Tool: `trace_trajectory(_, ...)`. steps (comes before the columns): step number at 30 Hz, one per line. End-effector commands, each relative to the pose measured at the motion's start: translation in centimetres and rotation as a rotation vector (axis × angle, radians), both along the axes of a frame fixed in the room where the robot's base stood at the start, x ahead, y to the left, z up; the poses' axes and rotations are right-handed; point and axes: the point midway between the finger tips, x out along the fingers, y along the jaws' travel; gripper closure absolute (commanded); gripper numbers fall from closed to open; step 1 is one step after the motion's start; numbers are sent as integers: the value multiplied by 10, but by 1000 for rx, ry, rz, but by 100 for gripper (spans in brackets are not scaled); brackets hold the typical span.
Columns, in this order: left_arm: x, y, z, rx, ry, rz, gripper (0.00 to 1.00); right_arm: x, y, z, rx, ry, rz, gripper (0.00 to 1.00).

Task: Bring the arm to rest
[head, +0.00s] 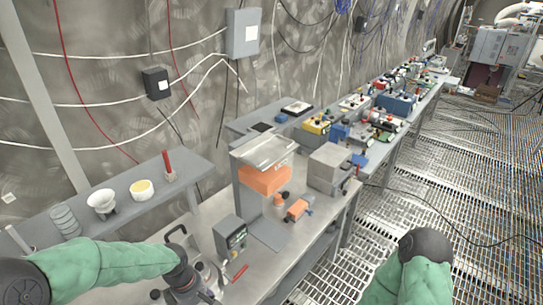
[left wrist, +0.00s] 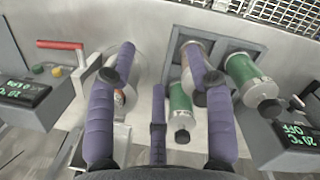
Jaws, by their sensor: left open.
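My left arm (head: 120,261) in its green sleeve comes in from the left in the head view. Its gripper is low over the steel bench (head: 270,272). In the left wrist view the left gripper (left wrist: 158,66) has its purple fingers spread apart, with nothing held between them. Part of a small pale round item (left wrist: 122,97) shows behind the left finger.
A control box (head: 230,239) with a red lever stands just right of the left gripper. Two display units (left wrist: 25,92) (left wrist: 290,135) flank it in the wrist view. A press-like stand (head: 250,180) rises beyond. A side shelf (head: 120,203) holds bowls. Grated floor (head: 455,190) is open at right.

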Motion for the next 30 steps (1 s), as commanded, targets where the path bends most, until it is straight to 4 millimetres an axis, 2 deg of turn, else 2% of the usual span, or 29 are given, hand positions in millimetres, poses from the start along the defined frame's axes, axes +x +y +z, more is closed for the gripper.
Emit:
trace_trajectory(1,-3,-7,-18,-18,1,-53,47,0,0,-6,0,-1,0,19)
trace_trajectory(8,-18,-44,-101,-122,-66,-385,47,1,0,-25,0,-1,0,19)
trace_trajectory(14,-42,-72,-171,-182,-162,-682,47,1,0,-42,0,-1,0,19)
trace_trajectory(18,-65,-88,-217,-195,-230,-879,47,1,0,-54,0,-1,0,19)
trace_trajectory(24,-96,-99,-265,-177,-306,-1121,47,1,0,-68,0,-1,0,19)
trace_trajectory(30,-111,-102,-284,-152,-341,-1250,47,1,0,-73,0,-1,0,19)
